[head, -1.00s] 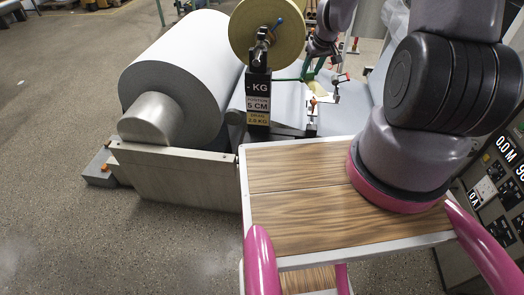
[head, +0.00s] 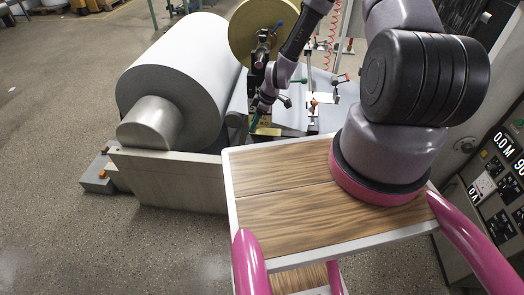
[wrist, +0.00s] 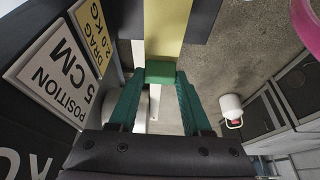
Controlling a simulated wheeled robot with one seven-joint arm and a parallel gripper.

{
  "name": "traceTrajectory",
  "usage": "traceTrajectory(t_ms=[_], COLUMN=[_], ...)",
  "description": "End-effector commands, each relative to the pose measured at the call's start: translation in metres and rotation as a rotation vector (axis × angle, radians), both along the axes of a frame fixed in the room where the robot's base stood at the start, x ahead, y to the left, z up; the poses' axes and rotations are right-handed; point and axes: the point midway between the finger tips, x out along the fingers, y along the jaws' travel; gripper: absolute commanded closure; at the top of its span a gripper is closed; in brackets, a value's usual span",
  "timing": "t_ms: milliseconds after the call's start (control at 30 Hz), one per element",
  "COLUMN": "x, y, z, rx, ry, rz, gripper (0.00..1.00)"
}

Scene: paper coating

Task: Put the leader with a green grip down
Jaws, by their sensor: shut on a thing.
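My gripper (head: 255,122) is in front of the dark sign post, below the yellow roll, in the head view. In the wrist view its two green fingers are closed on a green grip (wrist: 160,72). A pale yellow strip (wrist: 167,28) lies directly beyond the grip and looks like the leader. Whether the strip is joined to the grip is hard to tell.
A large grey-white paper roll (head: 175,75) lies on a metal stand (head: 165,180) at left. The yellow roll (head: 262,30) stands above my gripper. A sign (wrist: 55,72) reading "POSITION 5 CM" is close on the left in the wrist view. A control panel (head: 490,185) stands at right.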

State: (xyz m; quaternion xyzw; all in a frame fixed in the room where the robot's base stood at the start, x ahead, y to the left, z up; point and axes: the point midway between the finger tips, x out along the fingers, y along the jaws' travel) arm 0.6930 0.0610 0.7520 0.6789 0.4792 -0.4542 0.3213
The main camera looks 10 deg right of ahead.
Motion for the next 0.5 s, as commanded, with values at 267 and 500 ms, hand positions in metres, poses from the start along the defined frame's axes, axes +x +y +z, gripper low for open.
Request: traceTrajectory(t_ms=[267, 500], x=[-0.003, -0.002], y=[0.003, 0.003], z=[-0.045, -0.070], rx=[0.002, 0.001], ry=[0.003, 0.002], rz=[0.024, 0.025], gripper=[1.00, 1.00])
